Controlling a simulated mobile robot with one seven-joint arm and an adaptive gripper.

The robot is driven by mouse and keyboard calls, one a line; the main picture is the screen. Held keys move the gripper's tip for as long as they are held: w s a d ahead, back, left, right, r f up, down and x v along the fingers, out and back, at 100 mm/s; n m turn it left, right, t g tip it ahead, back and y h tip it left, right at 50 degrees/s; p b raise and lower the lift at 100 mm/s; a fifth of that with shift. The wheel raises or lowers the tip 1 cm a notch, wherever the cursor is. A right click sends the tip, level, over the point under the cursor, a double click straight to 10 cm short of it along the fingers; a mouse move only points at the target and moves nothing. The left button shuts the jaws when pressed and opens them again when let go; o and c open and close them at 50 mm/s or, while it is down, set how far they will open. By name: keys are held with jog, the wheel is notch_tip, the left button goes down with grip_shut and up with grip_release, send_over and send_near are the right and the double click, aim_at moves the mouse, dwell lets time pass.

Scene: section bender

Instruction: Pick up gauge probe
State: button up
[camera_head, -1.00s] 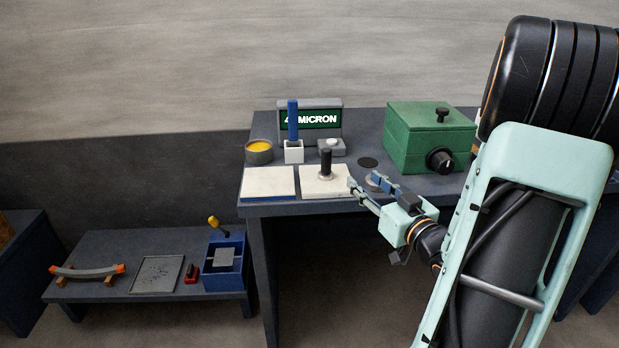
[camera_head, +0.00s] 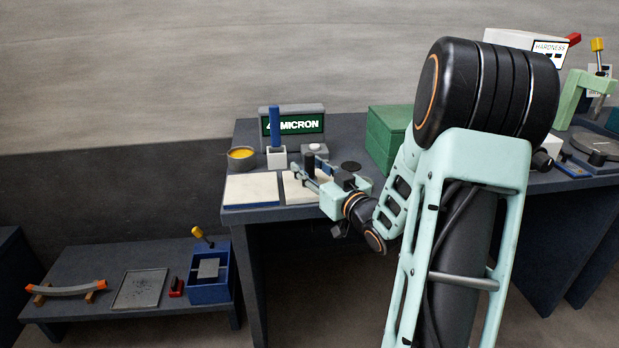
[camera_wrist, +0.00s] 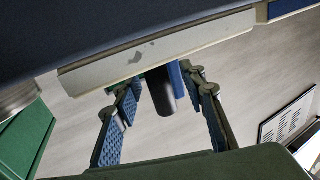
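The gauge probe, a dark upright cylinder (camera_head: 309,158), stands on the right-hand pale plate (camera_head: 290,190) at the front of the bench. In the wrist view the dark cylinder (camera_wrist: 162,95) shows between my fingers, with the pale plate (camera_wrist: 120,75) behind it. My gripper (camera_head: 312,171) is at the probe, coming from the right and front. In the wrist view my gripper (camera_wrist: 163,87) is open, with a gap on both sides of the cylinder. I see no finger contact. The probe's foot is hidden by my fingers in the head view.
Behind stand a MICRON display (camera_head: 305,124), a blue stick (camera_head: 275,128) in a white holder (camera_head: 277,158) and a small button box (camera_head: 314,151). A green box (camera_head: 385,138) stands right, partly behind my arm.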

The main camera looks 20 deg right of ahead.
jog(key=shift+w, duration=0.1)
jog(key=shift+c, duration=0.2)
grip_shut()
jog(key=shift+r, duration=0.15)
